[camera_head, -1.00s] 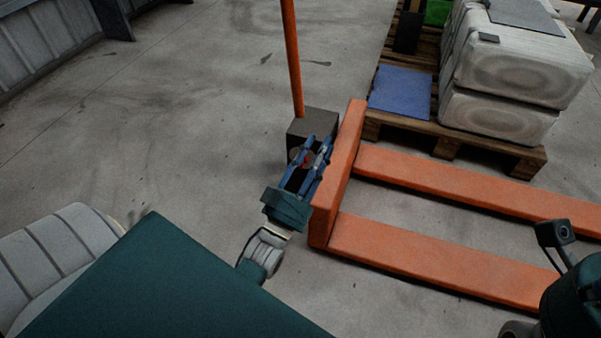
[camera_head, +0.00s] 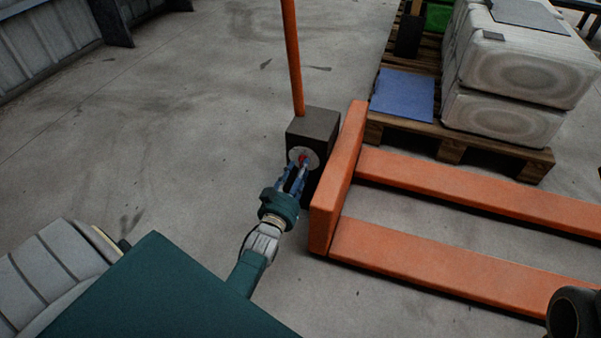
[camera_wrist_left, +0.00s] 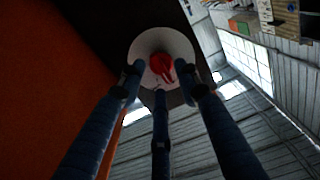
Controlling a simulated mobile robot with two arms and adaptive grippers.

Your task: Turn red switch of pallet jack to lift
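The pallet jack (camera_head: 336,190) is orange, with a dark box (camera_head: 316,126) at its handle base. A pale round disc on the box carries the red switch (camera_head: 303,158), a small knob that also shows in the left wrist view (camera_wrist_left: 161,65). My left gripper (camera_head: 296,172) is in front of the disc. In the wrist view its blue fingers (camera_wrist_left: 160,75) stand apart, two on either side of the red knob and a third below. A gap shows between fingers and knob; contact cannot be told.
The orange handle (camera_head: 293,60) rises from the box. The forks (camera_head: 450,262) run right across the floor. A wooden pallet (camera_head: 450,148) with white sacks (camera_head: 510,65) and a blue sheet (camera_head: 403,95) stands behind. The floor to the left is clear.

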